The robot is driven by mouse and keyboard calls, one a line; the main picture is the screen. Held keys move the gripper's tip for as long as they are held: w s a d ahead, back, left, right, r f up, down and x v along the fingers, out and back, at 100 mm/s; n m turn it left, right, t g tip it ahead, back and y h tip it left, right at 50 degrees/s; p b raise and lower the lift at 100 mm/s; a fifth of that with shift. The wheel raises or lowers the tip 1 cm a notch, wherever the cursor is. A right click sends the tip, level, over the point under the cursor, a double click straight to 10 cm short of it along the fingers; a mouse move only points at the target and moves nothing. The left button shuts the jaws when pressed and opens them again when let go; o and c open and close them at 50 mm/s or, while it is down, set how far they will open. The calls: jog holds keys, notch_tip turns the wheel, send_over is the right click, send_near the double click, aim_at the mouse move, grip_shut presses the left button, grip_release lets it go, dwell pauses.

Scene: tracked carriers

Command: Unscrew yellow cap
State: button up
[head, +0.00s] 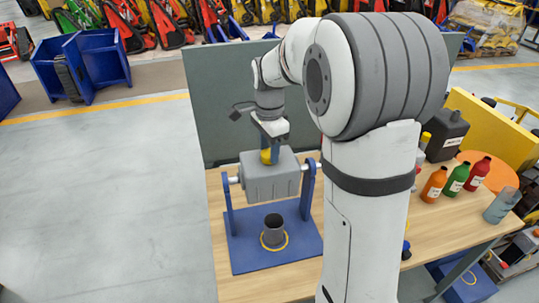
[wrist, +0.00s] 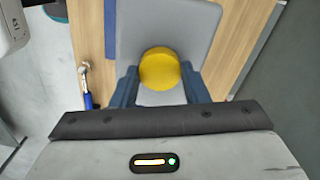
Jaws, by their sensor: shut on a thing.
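The yellow cap (wrist: 159,69) sits on top of a grey tank (head: 270,180) held on a blue stand (head: 246,252). It also shows in the head view as a small yellow patch (head: 266,157) below my gripper. My gripper (wrist: 160,84) points down at the cap from above. Its two blue fingers lie on either side of the cap and are shut on it. The head view shows only part of the fingers, and the lower side of the cap is hidden in the wrist view.
A dark grey cup (head: 273,231) stands inside a yellow ring on the stand's base, below the tank. Orange (head: 434,184), green (head: 458,179) and red (head: 478,173) bottles and a dark canister (head: 446,134) stand at the right of the wooden table (head: 290,286). A grey panel (head: 221,95) rises behind.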

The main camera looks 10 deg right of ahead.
jog(key=n, duration=0.6)
jog(key=shift+n, duration=0.4)
jog(key=n, duration=0.9)
jog(key=shift+n, duration=0.4)
jog(key=n, duration=0.3)
jog(key=shift+p, duration=0.35)
jog(key=n, duration=0.6)
jog(key=shift+n, duration=0.3)
